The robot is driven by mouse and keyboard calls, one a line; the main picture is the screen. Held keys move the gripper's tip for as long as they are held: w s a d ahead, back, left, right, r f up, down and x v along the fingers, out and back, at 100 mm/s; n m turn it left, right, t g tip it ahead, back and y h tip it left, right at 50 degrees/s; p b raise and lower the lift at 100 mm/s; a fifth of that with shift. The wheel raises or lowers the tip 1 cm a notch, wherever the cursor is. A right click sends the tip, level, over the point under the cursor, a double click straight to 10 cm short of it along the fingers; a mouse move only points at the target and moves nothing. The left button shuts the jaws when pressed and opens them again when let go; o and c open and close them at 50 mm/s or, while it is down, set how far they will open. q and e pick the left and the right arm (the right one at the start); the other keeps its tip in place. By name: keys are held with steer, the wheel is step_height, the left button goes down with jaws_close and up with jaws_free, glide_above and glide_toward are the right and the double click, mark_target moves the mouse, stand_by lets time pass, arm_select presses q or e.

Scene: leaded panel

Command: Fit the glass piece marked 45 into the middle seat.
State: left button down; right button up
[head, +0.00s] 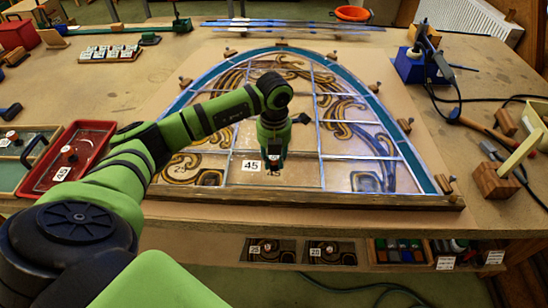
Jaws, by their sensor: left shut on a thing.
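My left gripper (273,162) points straight down over the lower middle of the leaded panel, with its fingertips close to the panel. It is shut on the glass piece, mostly see-through, whose white tag reads 45 (251,166) just left of the fingers. The piece's edges are hard to make out against the middle seat (300,177), so I cannot tell whether it lies in the seat or hangs just above it. The arched leaded panel (330,130) lies flat on the bench, with painted brown and blue glass around the seat. My right gripper is out of view.
A red tray (97,128) with a 45 label stands at the left. A wooden bar (390,200) runs along the panel's lower edge, and wooden blocks (405,125) line its curve. A soldering iron in a blue stand (410,68) and a wooden block holder (495,180) are on the right.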

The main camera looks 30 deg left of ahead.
arm_select(q)
steer(key=shift+f+b, duration=0.95)
steer(key=shift+f, duration=0.2)
steer(key=c, duration=0.9)
jaws_free()
steer(key=shift+r, duration=0.1)
steer(key=shift+s, duration=0.1)
step_height(320, 180, up, 12)
